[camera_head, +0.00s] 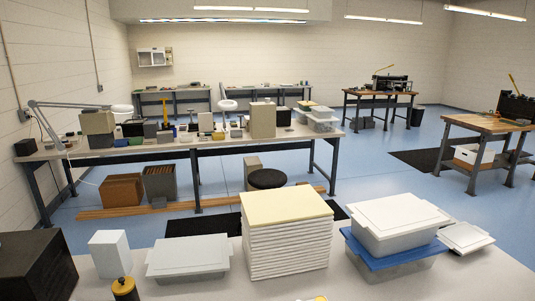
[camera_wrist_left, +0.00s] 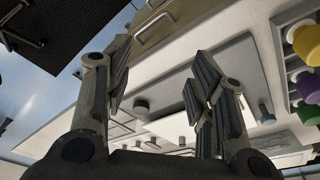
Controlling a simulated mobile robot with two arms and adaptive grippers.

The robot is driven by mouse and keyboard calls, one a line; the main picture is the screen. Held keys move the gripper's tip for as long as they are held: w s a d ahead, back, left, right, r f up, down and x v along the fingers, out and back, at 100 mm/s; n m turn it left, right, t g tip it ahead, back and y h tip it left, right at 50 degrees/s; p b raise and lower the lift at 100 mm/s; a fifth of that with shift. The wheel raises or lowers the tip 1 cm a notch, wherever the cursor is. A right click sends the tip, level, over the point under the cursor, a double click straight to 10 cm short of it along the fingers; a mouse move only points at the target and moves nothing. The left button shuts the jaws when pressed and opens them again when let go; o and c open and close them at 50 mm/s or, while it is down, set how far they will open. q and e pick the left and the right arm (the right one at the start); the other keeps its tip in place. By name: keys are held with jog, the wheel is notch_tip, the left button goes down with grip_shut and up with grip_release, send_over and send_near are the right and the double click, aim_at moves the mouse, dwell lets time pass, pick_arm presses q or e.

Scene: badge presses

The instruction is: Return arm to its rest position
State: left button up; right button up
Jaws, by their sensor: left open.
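My left gripper (camera_wrist_left: 160,80) shows in the left wrist view with its two dark-padded fingers spread apart and nothing between them. Behind the fingers are pale flat panels (camera_wrist_left: 165,95) with small dark round parts; how far they are from the fingers I cannot tell. Neither gripper shows in the head view, and my right gripper appears in no view.
In the head view, a near table carries a white stack with a cream top (camera_head: 287,207), lidded bins (camera_head: 397,222), a flat lidded box (camera_head: 188,257), a white box (camera_head: 110,254) and a black box (camera_head: 36,265). A cluttered workbench (camera_head: 270,141) stands beyond. Blue floor (camera_head: 375,175) is open at right.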

pick_arm(q)
jog(key=s+a+r+n+t+y, duration=0.1)
jog(key=s+r+n, duration=0.2)
jog(key=s, duration=0.3)
jog(key=s+a+r+n+t, duration=0.1)
jog(key=s+a+r+n, duration=0.1)
jog(key=s, duration=0.4)
notch_tip(320, 180, down, 29)
jog(key=g+b, duration=0.2)
jog(key=b, duration=0.2)
jog(key=s+a+f+g+b, duration=0.1)
jog(key=s+a+f+b, duration=0.1)
jog(key=s+f, duration=1.6)
notch_tip(320, 180, down, 2)
jog(key=shift+a+b, duration=0.35)
